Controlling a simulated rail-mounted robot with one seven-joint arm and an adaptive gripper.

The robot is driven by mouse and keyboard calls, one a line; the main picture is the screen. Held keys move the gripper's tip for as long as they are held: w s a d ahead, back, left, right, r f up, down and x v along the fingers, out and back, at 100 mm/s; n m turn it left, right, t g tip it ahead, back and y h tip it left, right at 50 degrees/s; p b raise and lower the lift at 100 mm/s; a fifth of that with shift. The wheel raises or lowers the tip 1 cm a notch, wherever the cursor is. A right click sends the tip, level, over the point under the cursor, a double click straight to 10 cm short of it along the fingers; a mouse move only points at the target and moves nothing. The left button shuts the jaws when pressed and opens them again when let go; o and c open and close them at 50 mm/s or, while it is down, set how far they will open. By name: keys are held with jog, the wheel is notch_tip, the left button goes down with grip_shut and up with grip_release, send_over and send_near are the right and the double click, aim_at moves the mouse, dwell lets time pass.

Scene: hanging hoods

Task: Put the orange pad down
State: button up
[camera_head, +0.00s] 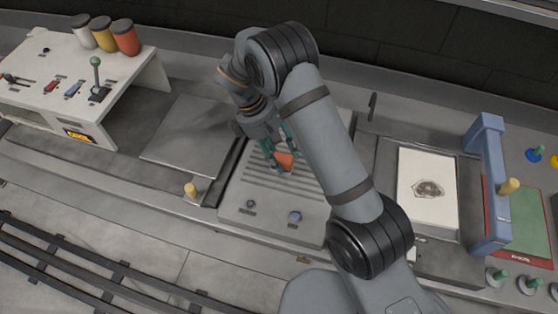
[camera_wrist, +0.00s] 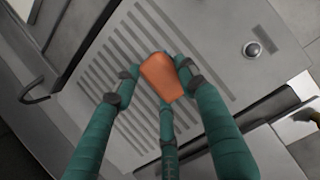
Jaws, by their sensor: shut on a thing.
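The orange pad (camera_wrist: 160,77) is a small flat piece with angled edges, held between the teal fingers of my gripper (camera_wrist: 158,86) in the wrist view. In the head view the orange pad (camera_head: 285,160) shows at the tips of my gripper (camera_head: 280,160). My gripper is shut on it, above or at the grey slotted plate (camera_head: 245,200). I cannot tell whether the pad touches the plate. The fingers hide parts of the pad's edges.
A plain grey plate (camera_head: 190,138) lies left of the slotted plate. A yellow-topped peg (camera_head: 190,190) stands between them at the front. A white console (camera_head: 130,85) is at the far left. At right, a blue frame (camera_head: 488,185) stands beside a white sheet (camera_head: 427,190).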

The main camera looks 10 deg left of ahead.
jog(key=shift+a+f, duration=0.2)
jog(key=shift+a, duration=0.05)
jog(key=shift+f, duration=0.3)
jog(key=shift+f+p, duration=0.6)
jog(key=shift+f, duration=1.1)
jog(key=shift+f, duration=0.1)
jog(key=shift+f, duration=0.2)
jog(key=o, duration=0.8)
jog(key=shift+s, duration=0.1)
jog(key=shift+c, duration=0.2)
jog(key=shift+o, duration=0.3)
